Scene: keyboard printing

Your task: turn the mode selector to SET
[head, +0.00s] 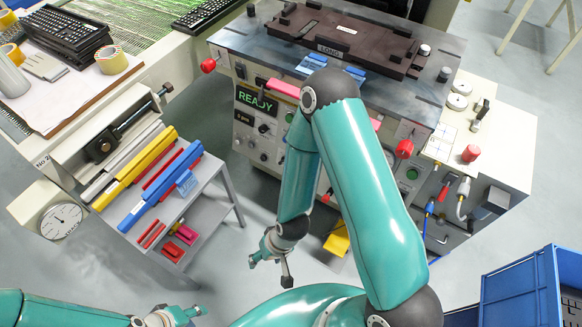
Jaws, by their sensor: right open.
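The machine's front panel shows a green READY display (257,101). A small dark knob (264,129) below it may be the mode selector; its label and setting are too small to read. My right gripper (268,269) is open and empty, hanging well below the panel and apart from it. My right arm crosses in front of the machine and hides the panel's middle. My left gripper (190,314) is low at the bottom edge, far from the panel; its opening is unclear.
A grey rack (205,208) with yellow, red and blue bars stands left of the panel. A dark plate (345,40) lies on the machine top. Red knobs stick out at left (208,65) and right (404,149). A blue crate (522,290) is at the lower right.

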